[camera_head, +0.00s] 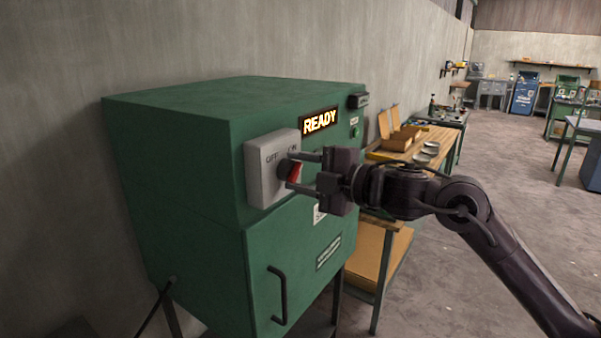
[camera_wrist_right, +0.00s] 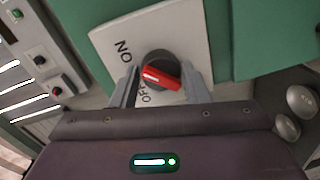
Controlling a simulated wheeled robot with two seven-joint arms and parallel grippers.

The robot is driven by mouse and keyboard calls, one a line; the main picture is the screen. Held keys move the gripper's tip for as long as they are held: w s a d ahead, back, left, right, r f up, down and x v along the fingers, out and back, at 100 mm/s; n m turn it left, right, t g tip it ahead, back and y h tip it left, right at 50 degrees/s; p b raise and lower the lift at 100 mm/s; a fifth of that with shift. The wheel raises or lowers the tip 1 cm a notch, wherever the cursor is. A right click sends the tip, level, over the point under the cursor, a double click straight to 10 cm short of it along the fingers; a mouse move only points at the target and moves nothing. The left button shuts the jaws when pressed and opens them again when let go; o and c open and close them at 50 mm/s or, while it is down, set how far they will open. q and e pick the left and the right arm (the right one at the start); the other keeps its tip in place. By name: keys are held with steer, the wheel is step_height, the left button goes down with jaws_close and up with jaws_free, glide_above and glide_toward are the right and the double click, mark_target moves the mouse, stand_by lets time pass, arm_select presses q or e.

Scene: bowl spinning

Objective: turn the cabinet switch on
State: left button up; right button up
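The green cabinet (camera_head: 180,185) stands at the left against the wall. Its switch (camera_head: 258,178) is a pale grey plate marked OFF and ON, with a dark round knob (camera_head: 284,168) carrying a red bar (camera_wrist_right: 160,77). In the right wrist view the bar lies aslant across the knob; which mark it points to I cannot tell. My right gripper (camera_head: 291,171) is in front of the switch, one finger on each side of the knob. Its fingers (camera_wrist_right: 161,86) are apart, with small gaps beside the knob. My left gripper is not in view.
A lit READY sign (camera_head: 320,121) is on the cabinet, right of the switch. A door handle (camera_head: 278,295) sticks out below. A wooden bench (camera_head: 440,140) with boxes and dishes stands behind my right arm.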

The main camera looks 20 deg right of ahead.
steer(key=o, duration=0.3)
steer(key=shift+s+d+f+b, duration=0.1)
steer(key=shift+s+d+b, duration=0.15)
steer(key=shift+s+b, duration=0.05)
steer(key=b+v, duration=0.4)
steer(key=v, duration=0.3)
